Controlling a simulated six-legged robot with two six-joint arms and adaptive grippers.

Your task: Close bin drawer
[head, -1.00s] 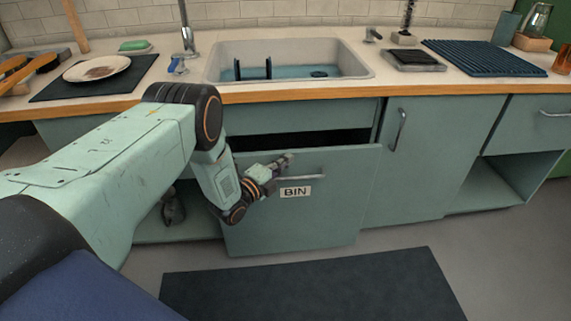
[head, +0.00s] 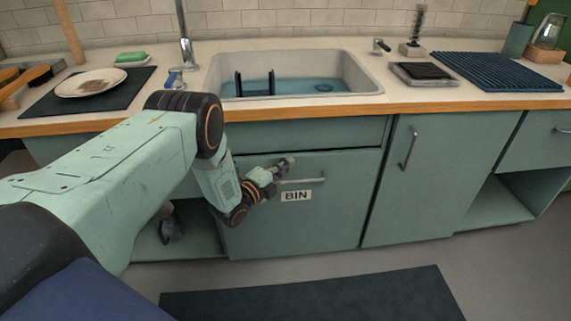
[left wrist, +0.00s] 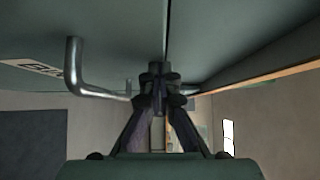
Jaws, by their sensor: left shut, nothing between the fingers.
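The bin drawer (head: 300,228) has a green front with a BIN label (head: 296,196) and a metal bar handle (head: 303,181). Its front looks flush with the cabinet around it, with no dark opening above it. My left gripper (head: 287,162) is shut and empty at the upper part of the drawer front, beside the left end of the handle. In the left wrist view the shut fingers (left wrist: 158,75) point at the green front, with the handle (left wrist: 76,70) beside them. I cannot tell whether the fingertips touch the front. My right gripper is not in view.
Above the drawer is a counter with a wooden edge (head: 300,110) and a sink (head: 350,100). A cabinet door (head: 425,170) stands to the right, and an open shelf (head: 180,240) to the left. A dark mat (head: 320,298) lies on the floor in front.

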